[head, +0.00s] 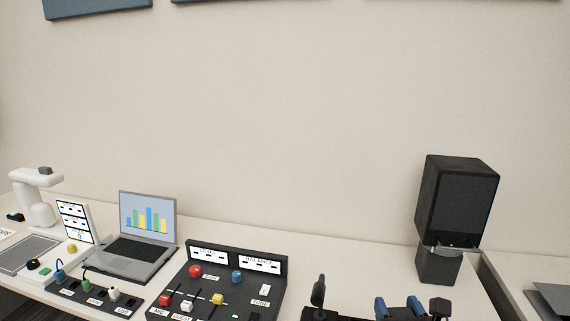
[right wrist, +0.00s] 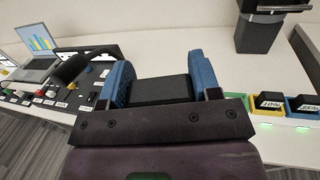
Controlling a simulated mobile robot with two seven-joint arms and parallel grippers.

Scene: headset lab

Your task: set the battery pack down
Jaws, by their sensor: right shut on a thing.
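My right gripper (right wrist: 162,76) shows its two blue fingers on either side of a black block, the battery pack (right wrist: 160,89), in the right wrist view. The gripper is shut on it. In the head view my right gripper (head: 398,307) shows only its blue fingertips at the bottom edge, and I cannot make out the pack there. I cannot tell how high the pack is above the table. My left gripper is in neither view.
A yellow tray (right wrist: 252,113) and a blue tray, both holding dark labelled blocks, stand at the right in the wrist view. A black upright object (head: 319,292) stands left of my fingers. A control panel (head: 273,288), laptop (head: 148,224) and speaker (head: 457,202) stand on the white table.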

